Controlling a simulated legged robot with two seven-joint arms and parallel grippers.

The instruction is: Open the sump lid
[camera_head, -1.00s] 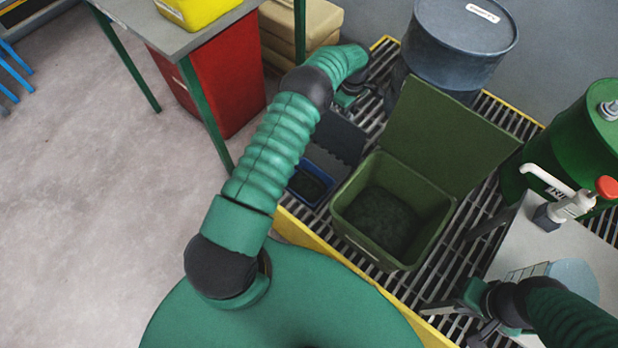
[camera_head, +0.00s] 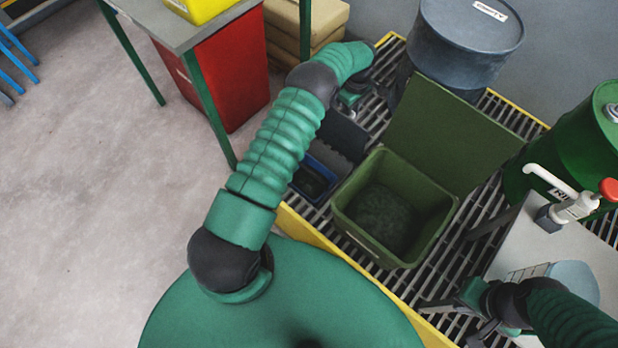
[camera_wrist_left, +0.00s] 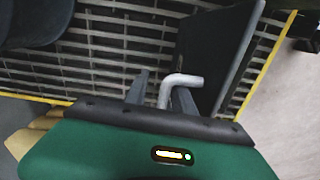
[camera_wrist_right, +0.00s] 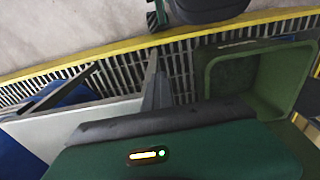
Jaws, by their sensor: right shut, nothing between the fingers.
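A small blue box (camera_head: 314,180) sits on the slatted grating, with a dark interior. Its dark grey lid (camera_head: 343,136) stands raised at its far side; I take this to be the sump lid. In the left wrist view the lid (camera_wrist_left: 215,55) is a steep dark panel with a light bent handle (camera_wrist_left: 183,80). My left gripper (camera_head: 352,97) is at the lid's far edge, partly hidden by my arm. Its fingers (camera_wrist_left: 160,95) are apart, with the handle between or just beyond them; contact is unclear. My right gripper (camera_wrist_right: 155,85) is shut and empty, above the grating's front edge.
An olive bin (camera_head: 395,210) with its lid up stands right of the blue box. A dark drum (camera_head: 465,45) is behind, a green drum (camera_head: 570,140) at right.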

